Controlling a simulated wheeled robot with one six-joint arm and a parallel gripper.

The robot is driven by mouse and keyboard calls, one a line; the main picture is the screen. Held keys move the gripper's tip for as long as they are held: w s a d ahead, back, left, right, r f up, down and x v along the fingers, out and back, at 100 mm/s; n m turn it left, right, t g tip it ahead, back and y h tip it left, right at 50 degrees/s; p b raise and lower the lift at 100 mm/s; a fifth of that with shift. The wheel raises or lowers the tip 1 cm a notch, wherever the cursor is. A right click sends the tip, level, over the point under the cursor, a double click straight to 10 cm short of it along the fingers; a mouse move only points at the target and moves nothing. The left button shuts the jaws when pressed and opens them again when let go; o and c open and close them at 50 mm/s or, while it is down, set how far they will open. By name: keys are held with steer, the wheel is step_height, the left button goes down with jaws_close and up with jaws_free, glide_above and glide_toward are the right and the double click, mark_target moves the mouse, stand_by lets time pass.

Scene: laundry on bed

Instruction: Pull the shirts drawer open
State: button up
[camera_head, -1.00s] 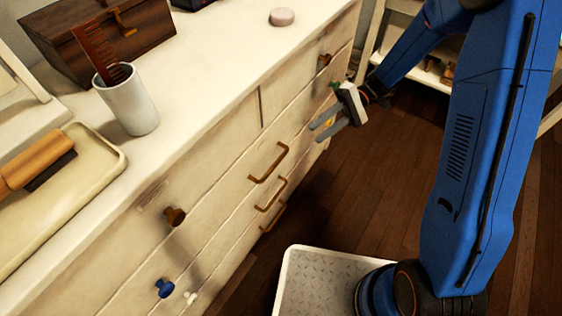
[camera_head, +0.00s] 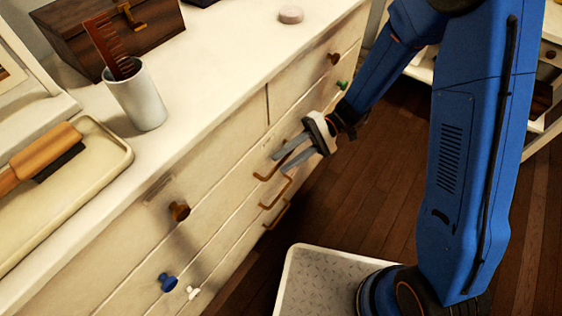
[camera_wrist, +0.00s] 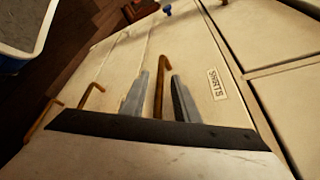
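The shirts drawer is a cream drawer front with a "SHIRTS" label (camera_wrist: 216,85) in the wrist view. It looks shut, flush with the dresser face. Its bronze bar handle (camera_wrist: 160,88) stands between my two fingers in the wrist view. My gripper (camera_wrist: 161,74) is open, one finger on each side of the handle, with gaps visible. In the head view my gripper (camera_head: 281,166) is at the dresser front, its fingers partly covering the top bar handle (camera_head: 261,177). Whether the fingers reach past the bar is hard to tell.
Two more bar handles (camera_head: 275,196) sit below. A brown knob (camera_head: 179,211), blue knob (camera_head: 168,282) and white knob (camera_head: 192,293) are at the near left. A cup (camera_head: 137,97), tray (camera_head: 108,172) and wooden box (camera_head: 120,45) stand on top.

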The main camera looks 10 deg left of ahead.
steer(key=shift+x, duration=1)
jaws_close()
